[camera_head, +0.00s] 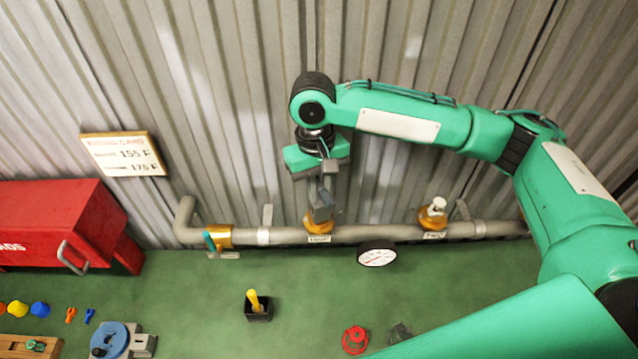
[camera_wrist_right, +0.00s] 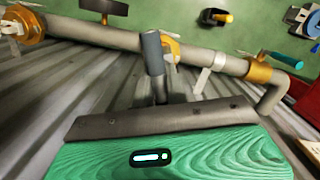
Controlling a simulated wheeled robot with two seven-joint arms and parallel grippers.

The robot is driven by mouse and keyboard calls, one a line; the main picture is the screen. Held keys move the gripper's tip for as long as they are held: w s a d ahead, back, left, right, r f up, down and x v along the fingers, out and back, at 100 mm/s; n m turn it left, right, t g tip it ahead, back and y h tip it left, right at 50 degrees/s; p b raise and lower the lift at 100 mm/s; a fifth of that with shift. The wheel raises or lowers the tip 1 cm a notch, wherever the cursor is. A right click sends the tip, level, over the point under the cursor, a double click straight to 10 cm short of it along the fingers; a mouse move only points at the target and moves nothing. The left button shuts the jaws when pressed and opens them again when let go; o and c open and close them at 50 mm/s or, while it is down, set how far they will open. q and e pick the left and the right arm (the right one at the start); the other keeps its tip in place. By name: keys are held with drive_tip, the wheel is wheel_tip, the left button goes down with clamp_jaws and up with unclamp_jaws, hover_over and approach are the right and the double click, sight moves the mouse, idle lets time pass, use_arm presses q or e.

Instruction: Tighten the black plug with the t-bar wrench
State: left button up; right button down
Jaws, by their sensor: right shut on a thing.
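My right gripper (camera_head: 322,185) reaches down from above over the middle brass fitting (camera_head: 314,224) on the grey pipe. It is shut on a dark grey, rounded piece, which I take to be part of the t-bar wrench (camera_head: 320,212). In the right wrist view this piece (camera_wrist_right: 152,46) stands between my fingers (camera_wrist_right: 155,88) and covers much of the brass fitting (camera_wrist_right: 172,47). I cannot tell whether it touches the fitting. The black plug cannot be made out; the gripper and the held piece hide the fitting's top. My left gripper is not in view.
The pipe (camera_head: 375,232) runs along the corrugated wall. A second brass fitting with a white top (camera_head: 433,215) is to the right, a round gauge (camera_head: 377,253) between. A yellow-handled tool stands in a black holder (camera_head: 258,312). A red box (camera_head: 60,225) is left.

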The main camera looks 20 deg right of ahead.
drive_tip(key=shift+f, duration=0.25)
drive_tip(key=shift+r, duration=0.1)
drive_tip(key=m+p, duration=0.1)
drive_tip(key=p, duration=0.2)
drive_tip(key=shift+r+m, duration=0.25)
drive_tip(key=shift+m, duration=0.15)
drive_tip(key=shift+f+m, duration=0.3)
drive_tip(key=shift+m, duration=0.3)
drive_tip(key=shift+m+y, duration=0.4)
drive_tip(key=shift+m, duration=1)
drive_tip(key=shift+m, duration=0.9)
drive_tip(key=shift+n, duration=0.6)
drive_tip(key=shift+r, duration=0.2)
